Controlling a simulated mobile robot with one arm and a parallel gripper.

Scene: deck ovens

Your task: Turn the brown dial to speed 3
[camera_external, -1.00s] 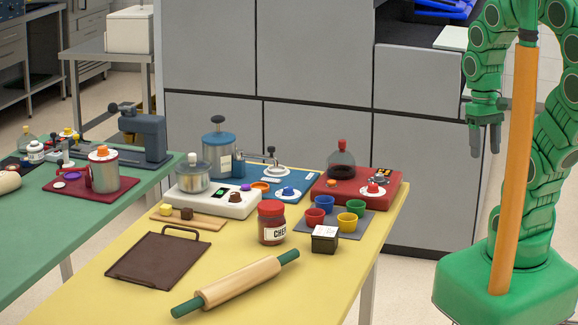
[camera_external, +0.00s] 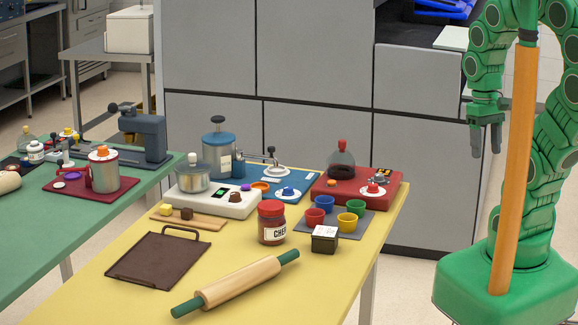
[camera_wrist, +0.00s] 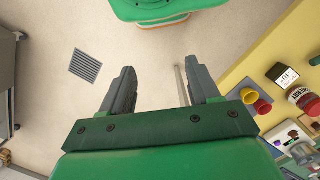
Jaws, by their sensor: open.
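The brown dial (camera_external: 235,197) sits on the front of a white appliance (camera_external: 215,204) on the yellow table. A small dark screen with green shows just left of it, and a purple knob (camera_external: 245,186) is behind it. Any speed marks are too small to read. In the wrist view the white appliance is partly visible at the lower right, with a small brown shape on it. My gripper (camera_external: 484,140) hangs open and empty, right of the table and well away from the dial. Its two fingers (camera_wrist: 162,90) are spread over bare floor in the wrist view.
A jar with a red lid (camera_external: 271,224), coloured cups (camera_external: 351,222) and a small black-and-white box (camera_external: 325,239) stand right of the appliance. A rolling pin (camera_external: 240,283) and a brown board (camera_external: 157,262) lie in front. A red appliance (camera_external: 333,193) stands at the table's far right.

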